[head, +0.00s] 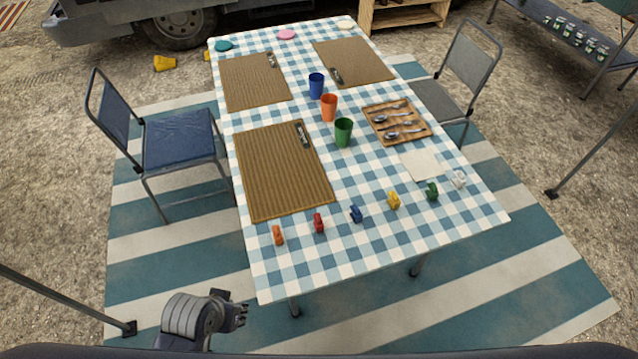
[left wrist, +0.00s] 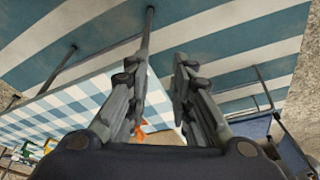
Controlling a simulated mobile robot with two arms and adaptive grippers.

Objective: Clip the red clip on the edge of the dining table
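The red clip (head: 319,223) stands on the checked tablecloth of the dining table (head: 350,262), near its front edge, between an orange clip (head: 278,235) and a blue clip (head: 356,213). My left gripper (head: 242,308) is in front of the table's front left corner, apart from the clips. In the left wrist view its two fingers (left wrist: 160,62) are spread with nothing held between them. My right gripper is not in view.
Yellow (head: 394,200), green (head: 432,191) and white (head: 458,179) clips continue the row. Placemats, three cups and a cutlery tray (head: 428,137) stand behind. A blue chair (head: 180,140) is at the left, a grey chair (head: 450,100) at the right. Table legs stand below the front edge.

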